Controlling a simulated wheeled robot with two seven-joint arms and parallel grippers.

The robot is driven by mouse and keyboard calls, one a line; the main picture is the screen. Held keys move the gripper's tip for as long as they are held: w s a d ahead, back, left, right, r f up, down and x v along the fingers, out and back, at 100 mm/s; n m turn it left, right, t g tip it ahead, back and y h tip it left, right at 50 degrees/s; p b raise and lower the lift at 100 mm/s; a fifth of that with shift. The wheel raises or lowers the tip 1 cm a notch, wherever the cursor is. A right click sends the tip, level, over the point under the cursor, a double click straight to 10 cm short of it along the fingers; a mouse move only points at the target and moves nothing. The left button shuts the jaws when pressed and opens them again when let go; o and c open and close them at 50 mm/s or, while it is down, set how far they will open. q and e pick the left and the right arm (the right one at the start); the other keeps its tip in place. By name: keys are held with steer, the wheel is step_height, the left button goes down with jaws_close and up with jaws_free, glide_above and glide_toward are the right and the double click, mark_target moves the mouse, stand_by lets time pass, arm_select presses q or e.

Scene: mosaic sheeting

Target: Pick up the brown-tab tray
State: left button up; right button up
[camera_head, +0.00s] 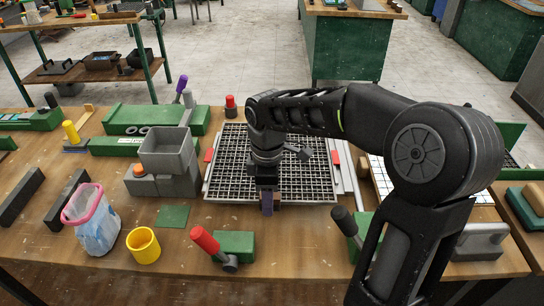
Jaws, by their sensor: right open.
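A grey grid tray (225,180) lies flat on the wooden table in the middle of the view, with a red tab (209,155) at its left side and another red tab (335,157) at its right. My right gripper (267,207) points down at the tray's near edge, open. A small dull purple-brown piece (267,200) shows at its fingers; it may be a tab, but I cannot tell whether it belongs to the tray. My right arm hides part of the tray's far right side. My left gripper is not in view.
Left of the tray stand a grey open box (167,150), a pink-rimmed bag (93,222) and a yellow cup (143,245). A red-handled tool (206,242) and a green block (235,245) lie in front. A white tiled sheet (380,178) is at the right, partly behind my arm.

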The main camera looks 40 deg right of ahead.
stand_by(0.5)
jaws_close()
stand_by(1.3)
